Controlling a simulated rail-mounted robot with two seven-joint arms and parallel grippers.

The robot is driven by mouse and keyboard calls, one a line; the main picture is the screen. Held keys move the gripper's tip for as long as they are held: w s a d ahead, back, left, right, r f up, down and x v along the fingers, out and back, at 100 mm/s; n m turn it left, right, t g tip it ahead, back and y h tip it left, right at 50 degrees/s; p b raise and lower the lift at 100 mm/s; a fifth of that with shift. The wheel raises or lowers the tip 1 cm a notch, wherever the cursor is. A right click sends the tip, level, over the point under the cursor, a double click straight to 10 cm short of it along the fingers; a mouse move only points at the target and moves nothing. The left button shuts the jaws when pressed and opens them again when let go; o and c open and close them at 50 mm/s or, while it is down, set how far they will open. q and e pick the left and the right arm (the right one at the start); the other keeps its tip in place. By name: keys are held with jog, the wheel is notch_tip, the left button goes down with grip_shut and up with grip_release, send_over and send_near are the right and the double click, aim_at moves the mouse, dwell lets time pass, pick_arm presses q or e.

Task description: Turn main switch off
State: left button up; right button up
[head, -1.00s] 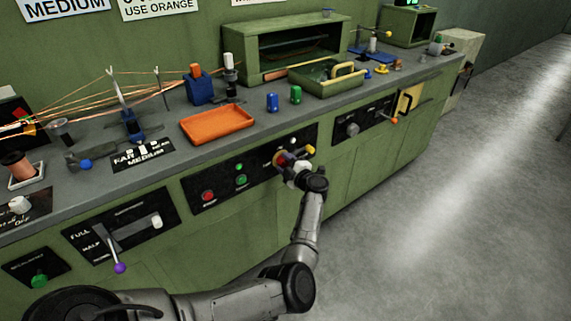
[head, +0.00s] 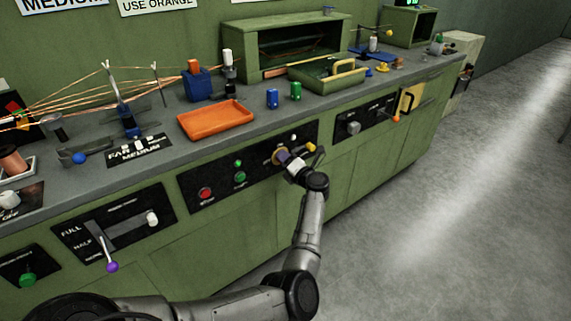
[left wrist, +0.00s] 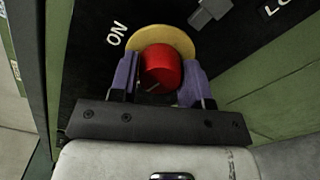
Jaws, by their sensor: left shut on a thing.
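The main switch is a red knob on a yellow disc on the black front panel. In the left wrist view the red knob (left wrist: 160,66) sits between the purple fingers of my left gripper (left wrist: 158,80), which is shut on it. The yellow disc (left wrist: 165,37) shows above the knob, with the word ON at its left. In the head view my left gripper (head: 284,158) covers the knob, and only part of the yellow disc (head: 276,155) shows. My right gripper is not in view.
On the same panel are a red button (head: 205,194), a green button (head: 239,178) and a yellow knob (head: 311,147) close to my gripper. An orange tray (head: 215,120) lies on the counter above. The floor at right is clear.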

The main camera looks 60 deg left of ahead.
pick_arm(q)
jog(key=shift+n, duration=0.6)
jog(key=shift+n+b, duration=0.3)
jog(key=shift+b, duration=0.05)
jog(key=o, duration=0.9)
jog(key=d+p, duration=0.1)
jog(key=d, duration=0.3)
jog(key=d+p, duration=0.2)
jog(key=d, duration=0.3)
jog(key=w+d+p, duration=0.1)
jog(key=d, duration=0.3)
jog(key=shift+d+p, duration=0.4)
